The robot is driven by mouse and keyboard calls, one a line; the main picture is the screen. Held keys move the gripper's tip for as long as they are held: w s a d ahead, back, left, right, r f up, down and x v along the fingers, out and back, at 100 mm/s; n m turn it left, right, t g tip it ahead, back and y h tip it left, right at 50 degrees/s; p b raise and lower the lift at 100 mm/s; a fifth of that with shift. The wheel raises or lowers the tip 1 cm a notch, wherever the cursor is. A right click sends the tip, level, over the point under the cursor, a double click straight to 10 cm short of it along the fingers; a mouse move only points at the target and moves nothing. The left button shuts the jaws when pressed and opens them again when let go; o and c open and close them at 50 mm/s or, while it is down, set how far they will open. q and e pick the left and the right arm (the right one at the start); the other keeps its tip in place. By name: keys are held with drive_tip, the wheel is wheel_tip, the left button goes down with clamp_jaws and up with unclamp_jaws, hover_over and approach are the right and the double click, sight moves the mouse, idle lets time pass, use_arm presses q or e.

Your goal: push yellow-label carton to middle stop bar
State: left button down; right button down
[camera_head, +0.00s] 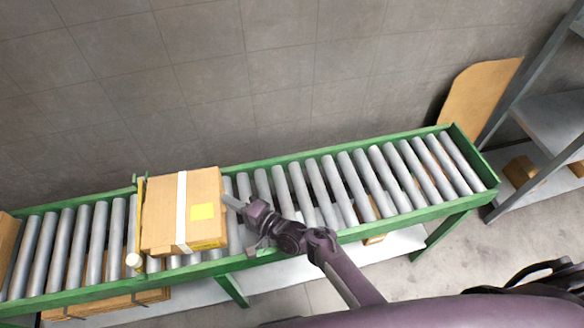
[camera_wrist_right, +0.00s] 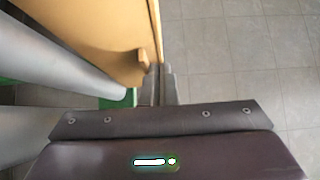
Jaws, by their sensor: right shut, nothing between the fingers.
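The yellow-label carton (camera_head: 157,218) sits on the rollers of the green-framed conveyor, with a white tape strip and a square yellow label (camera_head: 203,212) on top. A yellow stop bar (camera_head: 139,205) stands along its left side; I cannot tell whether they touch or a thin gap remains. My right gripper (camera_head: 230,201) is shut and empty, its tips at the carton's right side. In the right wrist view the shut fingers (camera_wrist_right: 160,90) are beside the carton (camera_wrist_right: 100,35); contact is hard to judge. My left gripper is not in view.
The conveyor's rollers (camera_head: 330,190) are bare to the right of my gripper. Part of another carton (camera_head: 7,235) shows at the left edge. Cartons (camera_head: 110,303) lie below the conveyor. A grey shelf rack (camera_head: 545,115) and a brown board (camera_head: 480,90) stand at the right.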

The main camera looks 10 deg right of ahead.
wheel_tip(320, 180, up, 20)
drive_tip(key=p, duration=1.8)
drive_tip(key=shift+f+p, duration=0.15)
drive_tip(key=shift+p, duration=0.2)
drive_tip(key=shift+f, duration=0.1)
